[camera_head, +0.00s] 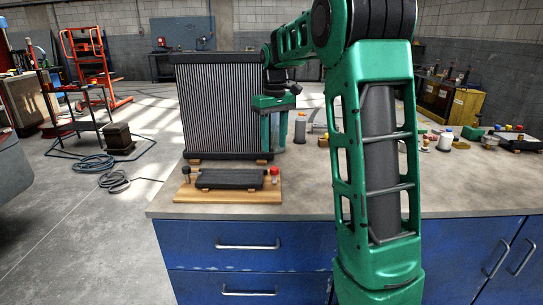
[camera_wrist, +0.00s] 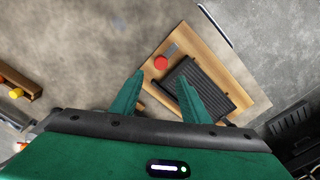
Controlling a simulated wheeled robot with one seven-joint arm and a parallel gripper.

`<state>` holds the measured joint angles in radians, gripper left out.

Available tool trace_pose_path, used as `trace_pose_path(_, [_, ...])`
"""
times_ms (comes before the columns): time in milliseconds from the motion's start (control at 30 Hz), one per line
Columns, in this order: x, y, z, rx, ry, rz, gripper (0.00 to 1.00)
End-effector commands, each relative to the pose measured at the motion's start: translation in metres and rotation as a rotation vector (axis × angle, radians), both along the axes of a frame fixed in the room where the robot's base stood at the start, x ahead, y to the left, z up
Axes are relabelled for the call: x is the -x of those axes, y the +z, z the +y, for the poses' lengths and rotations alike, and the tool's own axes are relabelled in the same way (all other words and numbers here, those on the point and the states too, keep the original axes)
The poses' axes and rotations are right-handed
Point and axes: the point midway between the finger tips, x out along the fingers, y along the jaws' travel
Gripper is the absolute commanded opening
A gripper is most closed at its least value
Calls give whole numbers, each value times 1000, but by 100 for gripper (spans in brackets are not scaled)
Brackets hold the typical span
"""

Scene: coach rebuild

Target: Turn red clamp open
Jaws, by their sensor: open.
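The red clamp (camera_head: 274,173) stands at the right end of a wooden board on the bench, beside a flat black finned part. In the wrist view the red clamp (camera_wrist: 161,62) shows as a round red top with a grey bar running from it toward the upper right. My gripper (camera_wrist: 161,76) is open, its two green fingers apart and nothing between them. The red top shows just beyond the fingertips. In the head view my gripper (camera_head: 270,145) hangs above the bench, behind the board and in front of the radiator's right edge.
The wooden board (camera_head: 232,195) bears the black finned part (camera_head: 232,179) and a dark knob (camera_head: 186,172) at its left end. A tall radiator (camera_head: 218,112) stands behind it. A grey bottle (camera_head: 300,128) is right of my gripper. The bench front is clear.

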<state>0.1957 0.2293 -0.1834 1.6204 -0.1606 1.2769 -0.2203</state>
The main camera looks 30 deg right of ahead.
Motion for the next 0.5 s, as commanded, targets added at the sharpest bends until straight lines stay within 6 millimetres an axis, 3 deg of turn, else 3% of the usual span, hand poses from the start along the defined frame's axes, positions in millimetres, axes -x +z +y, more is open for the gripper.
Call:
trace_pose_path(200, [-1, 22, 0, 0, 0, -1, 42])
trace_pose_path(500, [-1, 25, 0, 0, 1, 0, 42])
